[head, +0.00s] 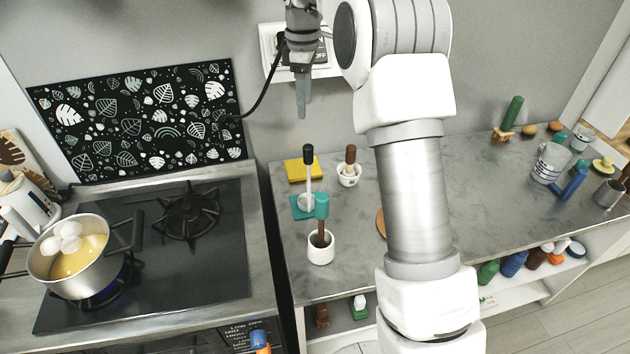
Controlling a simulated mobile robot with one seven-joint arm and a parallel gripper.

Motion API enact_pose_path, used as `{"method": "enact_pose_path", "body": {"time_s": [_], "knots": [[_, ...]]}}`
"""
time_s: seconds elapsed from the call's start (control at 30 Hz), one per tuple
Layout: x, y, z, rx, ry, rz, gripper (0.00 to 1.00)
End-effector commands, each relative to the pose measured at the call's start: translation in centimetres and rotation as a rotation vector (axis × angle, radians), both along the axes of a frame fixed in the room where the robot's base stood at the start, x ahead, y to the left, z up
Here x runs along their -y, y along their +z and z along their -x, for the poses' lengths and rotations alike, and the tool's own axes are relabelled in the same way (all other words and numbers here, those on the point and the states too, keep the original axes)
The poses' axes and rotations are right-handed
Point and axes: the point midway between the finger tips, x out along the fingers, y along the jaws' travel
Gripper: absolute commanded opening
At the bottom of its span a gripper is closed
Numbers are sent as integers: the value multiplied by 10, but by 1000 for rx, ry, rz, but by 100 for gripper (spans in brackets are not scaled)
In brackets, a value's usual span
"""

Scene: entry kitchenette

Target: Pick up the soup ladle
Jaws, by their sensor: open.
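The soup ladle (309,180) appears to be the utensil with a black handle and a pale metal shaft and bowl, on the counter right of the stove. Its handle end points to the back and its bowl is over a teal square (297,209). Whether it lies flat or is propped up, I cannot tell. My gripper (303,108) is in the air above and behind the ladle in the picture, pointing down, near the wall socket. Its fingers show edge-on, open, with nothing visible between them. It is apart from the ladle.
A white pot with a teal-topped brown utensil (320,248) stands just in front of the ladle. A white mortar with a pestle (348,176) is to its right and a yellow square (302,169) behind. A cooking pot (70,282) sits on the stove. My arm hides the mid-counter.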

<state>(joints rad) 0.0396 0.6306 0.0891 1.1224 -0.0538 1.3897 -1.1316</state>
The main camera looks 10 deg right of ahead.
Motion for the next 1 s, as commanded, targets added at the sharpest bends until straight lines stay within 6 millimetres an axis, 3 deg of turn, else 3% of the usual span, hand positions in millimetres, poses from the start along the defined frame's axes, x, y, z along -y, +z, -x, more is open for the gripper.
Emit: {"method": "enact_pose_path", "body": {"time_s": [0.17,0.6,1.0], "knots": [[0,-15,-1,-5,6,-1,67],[0,-105,0,-4,6,0,67],[1,-143,1,-6,4,1,67]]}}
